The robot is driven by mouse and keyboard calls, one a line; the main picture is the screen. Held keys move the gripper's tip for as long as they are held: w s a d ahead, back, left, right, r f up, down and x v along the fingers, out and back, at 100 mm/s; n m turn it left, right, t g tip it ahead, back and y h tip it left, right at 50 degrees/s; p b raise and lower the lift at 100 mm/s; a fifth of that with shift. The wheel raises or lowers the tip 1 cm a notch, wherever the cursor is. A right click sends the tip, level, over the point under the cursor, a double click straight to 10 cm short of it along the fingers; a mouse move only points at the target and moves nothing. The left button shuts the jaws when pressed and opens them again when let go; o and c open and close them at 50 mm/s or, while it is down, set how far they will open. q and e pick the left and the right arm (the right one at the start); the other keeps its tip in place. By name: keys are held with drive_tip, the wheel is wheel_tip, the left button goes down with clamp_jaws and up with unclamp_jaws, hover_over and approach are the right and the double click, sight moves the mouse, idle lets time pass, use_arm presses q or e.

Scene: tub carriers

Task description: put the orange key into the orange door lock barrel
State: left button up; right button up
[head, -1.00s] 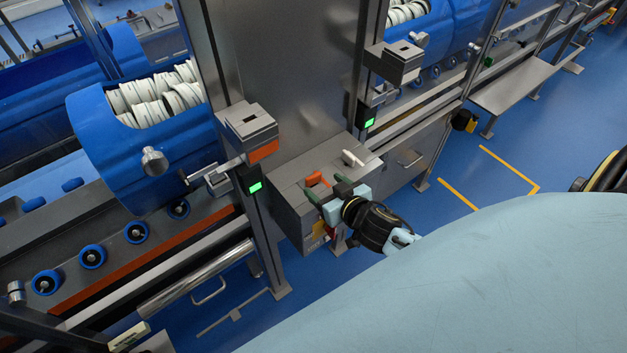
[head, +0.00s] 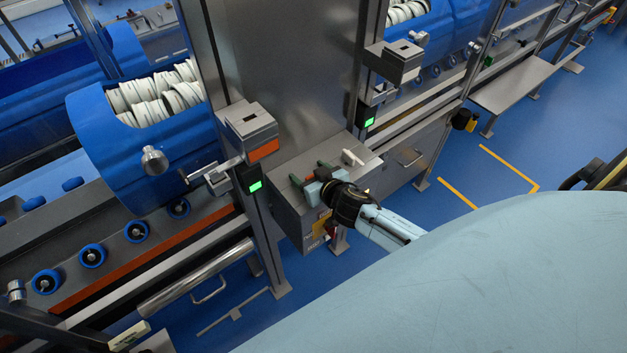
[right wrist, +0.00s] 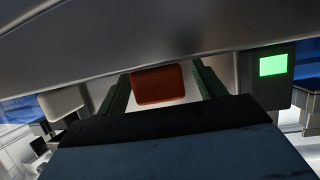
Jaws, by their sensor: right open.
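The orange key shows in the right wrist view (right wrist: 160,84) as an orange block between my two green fingers, with a gap on each side. My left gripper is not in view.
A white key (head: 352,158) stands on the box, right of my gripper. A second grey lock block with a white band (head: 396,60) is up to the right. A steel column (head: 285,80) rises behind the box. Blue floor (head: 420,215) is clear to the right.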

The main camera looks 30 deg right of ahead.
drive_tip(key=c, duration=1.1)
